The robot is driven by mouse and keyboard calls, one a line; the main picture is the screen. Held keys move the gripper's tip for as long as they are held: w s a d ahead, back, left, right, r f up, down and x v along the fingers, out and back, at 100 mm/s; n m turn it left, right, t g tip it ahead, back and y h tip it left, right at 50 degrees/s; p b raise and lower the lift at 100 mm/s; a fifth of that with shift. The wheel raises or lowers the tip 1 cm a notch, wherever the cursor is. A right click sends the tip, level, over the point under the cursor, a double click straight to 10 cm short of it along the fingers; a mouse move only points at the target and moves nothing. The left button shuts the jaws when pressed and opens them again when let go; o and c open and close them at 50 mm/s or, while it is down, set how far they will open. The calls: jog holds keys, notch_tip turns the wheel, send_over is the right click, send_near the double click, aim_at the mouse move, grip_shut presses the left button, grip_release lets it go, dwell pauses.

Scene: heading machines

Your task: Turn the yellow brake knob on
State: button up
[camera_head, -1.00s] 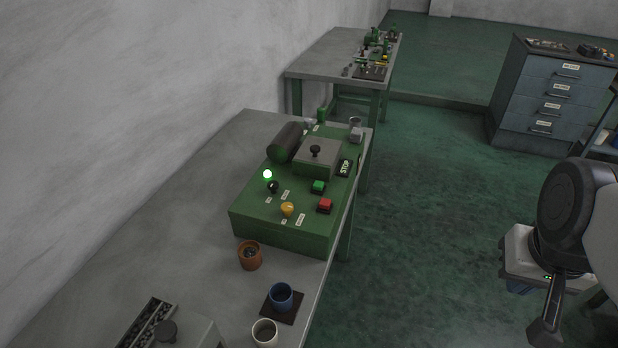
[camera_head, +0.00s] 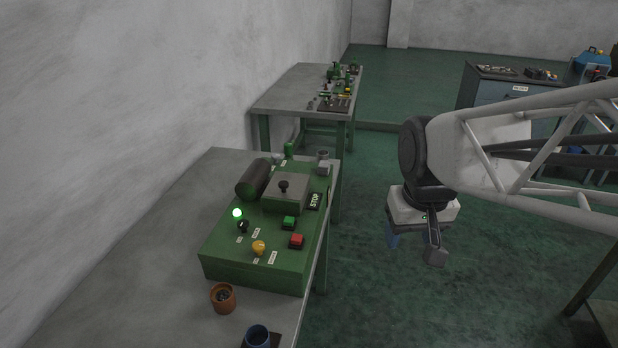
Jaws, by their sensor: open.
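The yellow brake knob (camera_head: 258,248) sits on the front part of the green machine's top (camera_head: 240,270), with small white labels beside it. A black knob (camera_head: 243,226) and a lit green lamp (camera_head: 237,213) are behind it to the left. A green button (camera_head: 288,222) and a red button (camera_head: 297,241) are to its right. My gripper (camera_head: 414,250) hangs open and empty over the floor, right of the bench and well apart from the knob. It points downward. Its left finger is partly hidden and bluish.
The machine also carries a grey box with a black knob (camera_head: 284,187), a dark cylinder (camera_head: 253,179) and a STOP plate (camera_head: 314,201). A brown pot (camera_head: 223,298) and a blue cup (camera_head: 257,337) stand in front. Open floor lies between bench and gripper.

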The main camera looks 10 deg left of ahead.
jog(key=w+a+f+n, duration=0.2)
jog(key=w+a, duration=0.1)
jog(key=a, duration=0.5)
jog(key=w+a+f+n, duration=0.1)
jog(key=w+a, duration=0.3)
jog(key=a, duration=0.4)
jog(key=n+g, duration=0.2)
jog(key=n, duration=0.1)
send_over(258, 244)
notch_tip(258, 244, down, 5)
jog(key=shift+r, duration=0.1)
jog(key=shift+f, duration=0.2)
jog(key=shift+f, duration=3.75)
jog(key=c, duration=0.9)
